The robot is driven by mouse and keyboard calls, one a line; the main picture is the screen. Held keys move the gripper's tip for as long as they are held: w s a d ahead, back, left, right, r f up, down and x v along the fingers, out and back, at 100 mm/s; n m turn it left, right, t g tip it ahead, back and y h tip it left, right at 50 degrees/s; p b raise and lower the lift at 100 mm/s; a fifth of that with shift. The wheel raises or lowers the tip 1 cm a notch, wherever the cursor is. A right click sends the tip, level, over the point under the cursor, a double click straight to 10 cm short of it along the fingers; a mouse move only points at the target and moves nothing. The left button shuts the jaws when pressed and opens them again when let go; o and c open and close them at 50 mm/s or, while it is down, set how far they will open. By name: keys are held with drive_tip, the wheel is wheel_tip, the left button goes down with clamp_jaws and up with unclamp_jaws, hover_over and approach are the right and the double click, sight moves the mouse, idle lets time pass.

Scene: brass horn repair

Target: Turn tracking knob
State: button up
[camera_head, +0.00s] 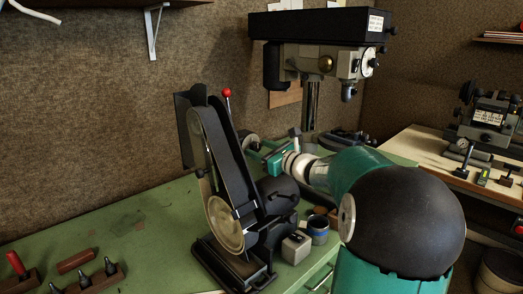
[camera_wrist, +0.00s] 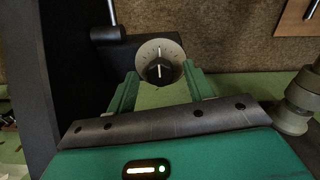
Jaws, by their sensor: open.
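The tracking knob (camera_wrist: 159,70) is black with a white pointer line that stands near vertical. It sits on a round pale dial plate (camera_wrist: 172,48) with markings, on the belt sander. My gripper (camera_wrist: 161,74) is open, with one green finger to the left of the knob and one to the right. The knob shows between the fingertips, with visible space on both sides; I cannot tell how far the tips reach in depth. In the head view, the belt sander (camera_head: 225,180) stands on the green bench, and my gripper (camera_head: 262,152) is at its right side, by the dial.
A drill press (camera_head: 318,60) stands behind my arm. A red-tipped lever (camera_head: 227,93) rises from the sander. A grey block (camera_head: 296,246) and a blue-grey cup (camera_head: 318,230) stand right of the sander's base. The green bench (camera_head: 150,215) is mostly clear to the left.

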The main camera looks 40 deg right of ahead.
drive_tip(key=shift+w, duration=0.15)
drive_tip(key=shift+c, duration=0.6)
drive_tip(key=c, duration=0.8)
drive_tip(key=shift+c, duration=0.2)
drive_tip(key=shift+n, duration=3)
